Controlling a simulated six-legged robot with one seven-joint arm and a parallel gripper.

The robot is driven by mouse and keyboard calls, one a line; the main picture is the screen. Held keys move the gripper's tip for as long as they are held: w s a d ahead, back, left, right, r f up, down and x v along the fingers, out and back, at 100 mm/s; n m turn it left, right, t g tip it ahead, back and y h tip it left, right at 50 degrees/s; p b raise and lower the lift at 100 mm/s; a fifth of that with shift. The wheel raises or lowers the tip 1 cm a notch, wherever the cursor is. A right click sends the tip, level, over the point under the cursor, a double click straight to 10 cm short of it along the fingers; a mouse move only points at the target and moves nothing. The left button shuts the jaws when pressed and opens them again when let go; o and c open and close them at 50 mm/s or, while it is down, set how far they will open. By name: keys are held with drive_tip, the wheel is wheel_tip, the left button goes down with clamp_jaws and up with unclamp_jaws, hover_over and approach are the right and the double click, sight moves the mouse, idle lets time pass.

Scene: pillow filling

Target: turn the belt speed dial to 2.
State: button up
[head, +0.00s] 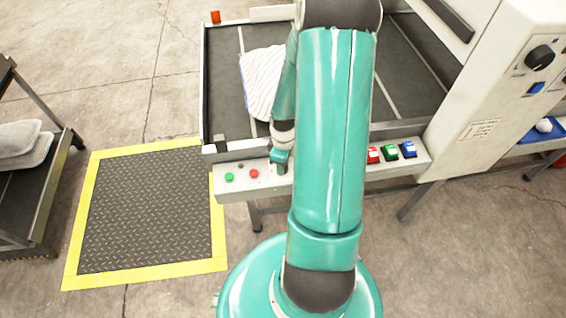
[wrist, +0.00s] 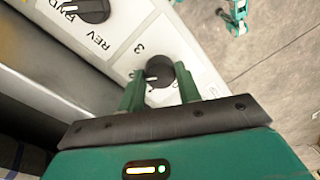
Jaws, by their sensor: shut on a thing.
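The belt speed dial (wrist: 163,70) is a round black knob on a white panel in the wrist view. A printed 3 shows beside it, and a pale pointer mark shows on its near left side. Other numbers are partly hidden by my gripper, so I cannot tell the exact setting. My gripper (wrist: 158,87) has its two green fingers on either side of the knob and is shut on it. In the head view my gripper (head: 281,162) is down at the control strip (head: 315,180), and the dial is not clearly visible there.
A black selector knob (wrist: 85,8) marked REV sits beside the dial. Green (head: 229,177) and red (head: 254,173) buttons are left of my gripper. Red, green and blue switches (head: 390,153) are to the right. A striped cloth (head: 260,80) lies on the dark belt behind.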

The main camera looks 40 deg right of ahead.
drive_tip(key=shift+n, duration=0.9)
drive_tip(key=o, duration=1)
drive_tip(key=shift+c, duration=0.2)
wheel_tip(320, 180, up, 14)
drive_tip(key=shift+w+d, duration=0.25)
drive_tip(key=shift+d, duration=0.05)
drive_tip(key=shift+f, duration=0.1)
